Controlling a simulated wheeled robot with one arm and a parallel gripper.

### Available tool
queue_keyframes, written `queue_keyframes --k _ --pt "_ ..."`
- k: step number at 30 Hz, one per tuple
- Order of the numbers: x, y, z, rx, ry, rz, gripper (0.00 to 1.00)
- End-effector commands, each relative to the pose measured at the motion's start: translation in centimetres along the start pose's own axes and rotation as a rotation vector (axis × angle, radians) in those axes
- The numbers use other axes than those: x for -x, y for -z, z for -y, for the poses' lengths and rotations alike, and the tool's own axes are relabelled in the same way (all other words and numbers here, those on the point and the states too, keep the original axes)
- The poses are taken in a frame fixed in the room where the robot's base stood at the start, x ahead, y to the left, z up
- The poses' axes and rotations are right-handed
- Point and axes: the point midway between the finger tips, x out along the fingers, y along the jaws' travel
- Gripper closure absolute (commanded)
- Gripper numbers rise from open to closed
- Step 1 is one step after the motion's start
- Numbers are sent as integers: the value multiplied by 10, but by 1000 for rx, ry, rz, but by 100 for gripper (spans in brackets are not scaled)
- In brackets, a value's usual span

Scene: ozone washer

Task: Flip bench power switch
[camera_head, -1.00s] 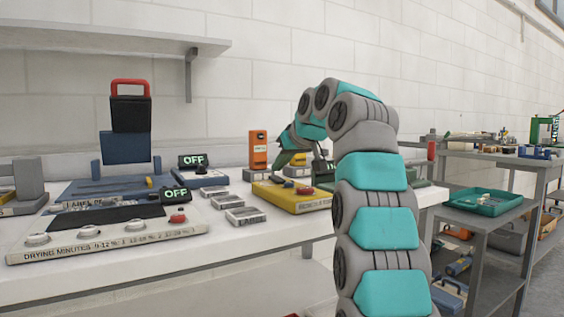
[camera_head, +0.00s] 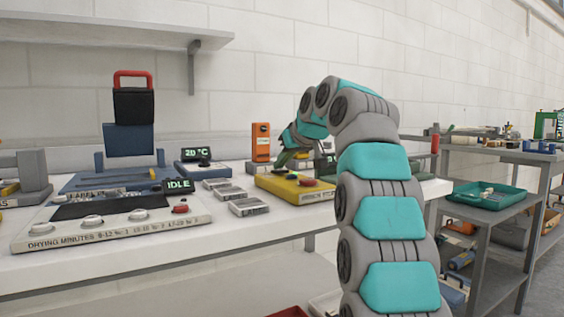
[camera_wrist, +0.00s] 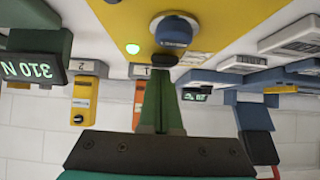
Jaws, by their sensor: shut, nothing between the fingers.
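In the head view my gripper (camera_head: 285,160) is over the back of the yellow box, partly hidden by my arm.
A control panel (camera_head: 115,236) with knobs and a display (camera_head: 178,186) reading IDLE lies at the left. Another display (camera_head: 189,154) reads 20 °C. An orange block (camera_head: 261,142) stands behind the yellow box. A grey shelf cart with a teal tray (camera_head: 490,196) is at the right.

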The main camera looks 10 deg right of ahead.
Motion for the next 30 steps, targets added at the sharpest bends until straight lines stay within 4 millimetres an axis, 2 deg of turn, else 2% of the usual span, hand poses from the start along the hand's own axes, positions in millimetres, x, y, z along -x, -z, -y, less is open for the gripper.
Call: queue_keyframes --k 18,30 --pt "-10 13 0 -1 0 1 100" --pt "-4 18 2 -1 0 1 100"
